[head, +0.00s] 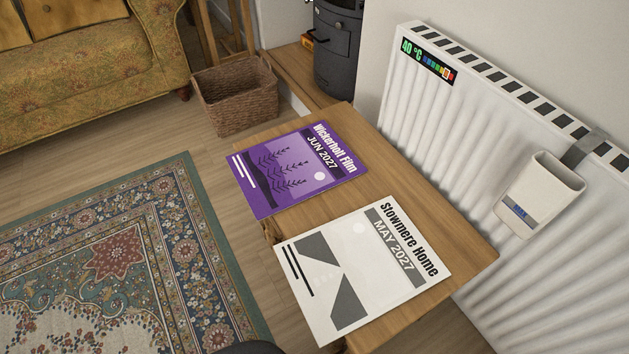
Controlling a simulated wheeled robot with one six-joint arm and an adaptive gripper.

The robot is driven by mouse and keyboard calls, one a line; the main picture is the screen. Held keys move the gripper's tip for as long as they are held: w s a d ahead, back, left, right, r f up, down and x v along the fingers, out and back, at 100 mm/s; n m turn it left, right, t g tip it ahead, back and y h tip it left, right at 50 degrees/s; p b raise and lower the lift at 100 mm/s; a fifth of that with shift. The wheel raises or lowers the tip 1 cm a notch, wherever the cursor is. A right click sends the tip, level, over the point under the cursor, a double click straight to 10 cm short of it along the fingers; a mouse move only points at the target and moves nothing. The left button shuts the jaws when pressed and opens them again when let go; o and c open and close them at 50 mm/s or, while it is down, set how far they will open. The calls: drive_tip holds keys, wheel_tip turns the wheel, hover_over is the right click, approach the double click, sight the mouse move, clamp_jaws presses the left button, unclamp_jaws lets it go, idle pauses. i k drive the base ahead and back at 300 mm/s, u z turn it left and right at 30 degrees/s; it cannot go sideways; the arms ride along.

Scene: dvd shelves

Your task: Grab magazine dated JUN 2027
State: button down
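A purple magazine (291,176) titled "Wickerholt Film" and dated JUN 2027 lies flat on the far part of a wooden table (440,212). A gap of bare wood separates the two magazines. My gripper is not in view. A small dark shape at the bottom edge cannot be identified.
A white radiator (470,130) with a hanging white container (540,195) stands along the table's right side. A wicker basket (237,97), a dark stove (337,50) and a yellow sofa (80,62) are behind. A patterned rug (130,262) covers the floor at left.

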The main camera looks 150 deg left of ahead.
sight(275, 175)
drive_tip(key=u, duration=2.55)
drive_tip(key=k, duration=0.75)
drive_tip(key=u, duration=1.35)
